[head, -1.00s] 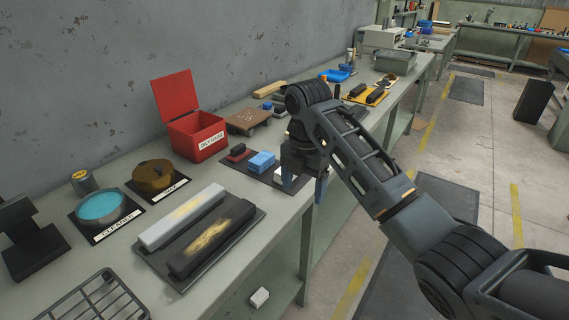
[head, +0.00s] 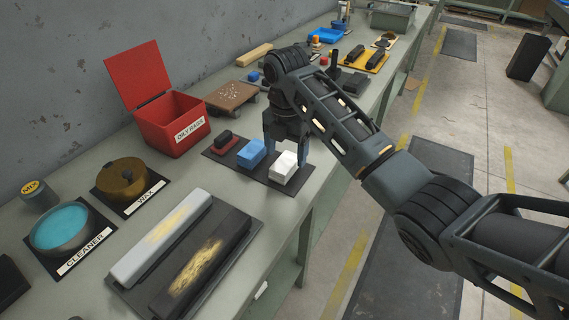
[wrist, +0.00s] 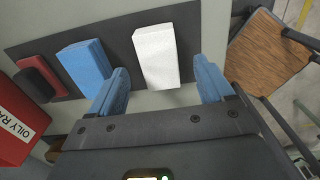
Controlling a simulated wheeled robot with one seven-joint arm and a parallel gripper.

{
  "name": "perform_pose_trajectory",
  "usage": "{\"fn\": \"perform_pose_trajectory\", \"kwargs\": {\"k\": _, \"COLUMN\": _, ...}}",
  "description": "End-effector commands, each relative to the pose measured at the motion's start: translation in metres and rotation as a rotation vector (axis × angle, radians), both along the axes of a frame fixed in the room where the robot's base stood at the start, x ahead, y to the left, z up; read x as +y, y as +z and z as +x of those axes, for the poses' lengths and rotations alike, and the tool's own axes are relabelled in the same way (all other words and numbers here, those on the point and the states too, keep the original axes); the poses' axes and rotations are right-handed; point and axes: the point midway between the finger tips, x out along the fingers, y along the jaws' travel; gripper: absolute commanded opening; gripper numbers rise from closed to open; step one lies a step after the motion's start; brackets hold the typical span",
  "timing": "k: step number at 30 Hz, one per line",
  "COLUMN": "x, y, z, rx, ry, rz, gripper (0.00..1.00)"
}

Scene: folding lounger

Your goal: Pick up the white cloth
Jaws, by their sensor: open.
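The white cloth (head: 283,168) is a folded white block at the right end of a dark mat (head: 217,156) on the bench. It also shows in the wrist view (wrist: 157,56), ahead of and between the two blue fingers. My gripper (head: 286,149) is open and empty, just behind and above the cloth in the head view. In the wrist view my gripper (wrist: 165,90) has one finger on each side of the cloth's near end, with gaps on both sides. I cannot tell its exact height above the cloth.
A blue block (head: 252,153) and a dark red brush-like item (head: 226,141) lie on the same mat. A red bin (head: 176,124) marked for oily rags stands behind. A wheeled wooden board (head: 232,96) is beyond. The bench edge is just right of the cloth.

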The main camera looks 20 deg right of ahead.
Motion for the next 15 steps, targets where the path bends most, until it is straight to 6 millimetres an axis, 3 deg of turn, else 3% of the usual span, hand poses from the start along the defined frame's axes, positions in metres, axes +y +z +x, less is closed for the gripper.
{"fn": "perform_pose_trajectory", "kwargs": {"k": 7, "x": 0.002, "y": -0.033, "z": 0.0, "rx": 0.003, "ry": -0.001, "rz": 0.0, "gripper": 0.81}}
{"fn": "perform_pose_trajectory", "kwargs": {"k": 15, "x": 0.002, "y": -0.041, "z": 0.0, "rx": 0.001, "ry": 0.0, "rz": 0.001, "gripper": 0.81}}
